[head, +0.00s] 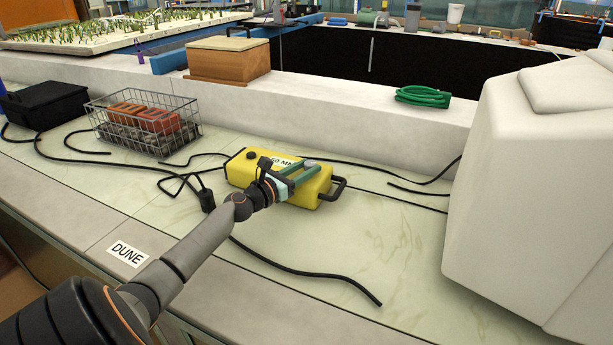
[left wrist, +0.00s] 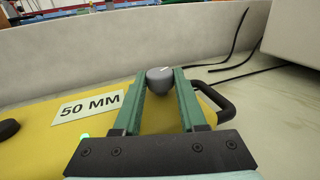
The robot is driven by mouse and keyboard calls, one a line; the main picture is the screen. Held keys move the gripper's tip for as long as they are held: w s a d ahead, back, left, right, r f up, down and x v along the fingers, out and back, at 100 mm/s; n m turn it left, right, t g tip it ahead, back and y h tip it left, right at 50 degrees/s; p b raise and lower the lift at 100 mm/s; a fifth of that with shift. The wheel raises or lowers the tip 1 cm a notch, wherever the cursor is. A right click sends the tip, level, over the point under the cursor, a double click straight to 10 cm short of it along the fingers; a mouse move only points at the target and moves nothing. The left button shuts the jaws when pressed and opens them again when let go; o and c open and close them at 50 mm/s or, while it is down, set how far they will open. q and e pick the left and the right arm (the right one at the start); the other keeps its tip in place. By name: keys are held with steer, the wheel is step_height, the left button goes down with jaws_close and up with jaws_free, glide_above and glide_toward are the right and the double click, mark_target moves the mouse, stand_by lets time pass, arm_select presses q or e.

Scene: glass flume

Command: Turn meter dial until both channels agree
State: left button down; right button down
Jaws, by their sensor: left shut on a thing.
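A yellow meter box (head: 238,172) with a "50 MM" label (left wrist: 90,106) and a black side handle (head: 338,188) lies on the pale counter. A grey dial (left wrist: 160,79) with a white mark stands on its top face; it also shows in the head view (head: 310,163). My left gripper (head: 305,168) reaches over the box from the front left. Its green fingers are shut on the dial, one on each side, as the left wrist view shows. A green light (left wrist: 84,135) glows on the box. No channel readings can be read. My right gripper is not in view.
A wire basket (head: 97,118) with orange bricks and a black case (head: 45,103) stand to the left. Black cables (head: 310,270) cross the counter. A green hose coil (head: 423,96) and a wooden box (head: 228,62) sit on the ledge behind. A large white block (head: 530,190) bounds the right.

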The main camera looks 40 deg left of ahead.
arm_select(q)
steer(key=shift+m+h+b, duration=0.35)
steer(key=shift+m+h, duration=0.05)
steer(key=shift+h, duration=0.2)
steer(key=shift+c, duration=2.3)
jaws_free()
steer(key=s, duration=0.4)
steer(key=s+p, duration=0.1)
steer(key=s, duration=0.3)
steer(key=s+a, duration=0.1)
steer(key=s, duration=0.3)
steer(key=shift+s+a+p, duration=0.1)
steer(key=shift+s+p, duration=0.1)
steer(key=shift+p, duration=0.15)
